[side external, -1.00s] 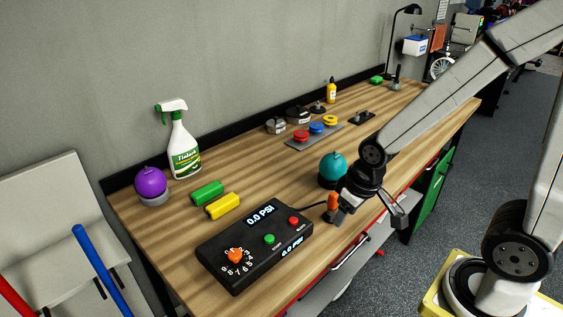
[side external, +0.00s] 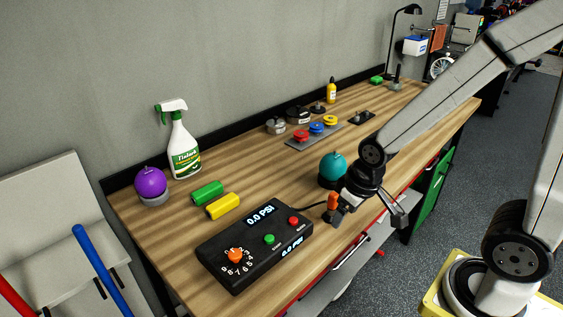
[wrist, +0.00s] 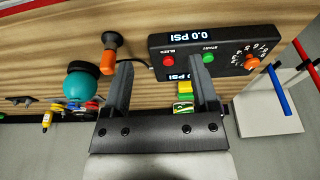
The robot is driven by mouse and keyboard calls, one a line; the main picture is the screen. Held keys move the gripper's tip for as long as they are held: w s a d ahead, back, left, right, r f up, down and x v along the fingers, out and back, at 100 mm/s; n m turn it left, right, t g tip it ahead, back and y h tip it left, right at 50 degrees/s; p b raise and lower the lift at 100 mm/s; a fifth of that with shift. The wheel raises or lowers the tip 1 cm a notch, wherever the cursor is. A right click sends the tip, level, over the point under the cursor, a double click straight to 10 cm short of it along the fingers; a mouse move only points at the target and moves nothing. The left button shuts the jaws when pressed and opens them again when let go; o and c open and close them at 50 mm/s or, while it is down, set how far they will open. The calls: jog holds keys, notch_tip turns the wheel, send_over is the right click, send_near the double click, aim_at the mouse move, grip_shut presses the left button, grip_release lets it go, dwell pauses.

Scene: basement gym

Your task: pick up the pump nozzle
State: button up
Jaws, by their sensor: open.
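The pump nozzle (side external: 332,201) is an upright orange piece by the front edge of the wooden workbench, beside the black pump box (side external: 255,243). A dark cable runs from the box toward it. In the wrist view the nozzle (wrist: 110,41) shows an orange body and a dark end, left of my left-hand finger. My gripper (side external: 368,219) is open and empty at the bench's front edge, just right of the nozzle in the side view. In the wrist view my gripper (wrist: 160,64) has its fingers apart, with the nozzle outside them. In the side view a finger partly overlaps the nozzle's lower part.
A teal ball (side external: 333,164) on a dark base stands close behind the nozzle. A tray with coloured knobs (side external: 314,136) lies farther back.

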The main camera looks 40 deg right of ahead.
jog(key=w+n, duration=0.1)
jog(key=n+g, duration=0.2)
jog(key=n, duration=1.3)
send_over(332, 205)
notch_tip(332, 205, down, 4)
jog(key=shift+w+d+f+n+g, duration=0.3)
jog(key=shift+w+d+f+n, duration=0.1)
jog(key=shift+n, duration=0.5)
jog(key=shift+f, duration=0.1)
jog(key=shift+f, duration=1.2)
jog(key=shift+s+d+f, duration=0.1)
jog(key=shift+f, duration=1.2)
jog(key=shift+d+f, duration=0.1)
jog(key=shift+f, duration=1.2)
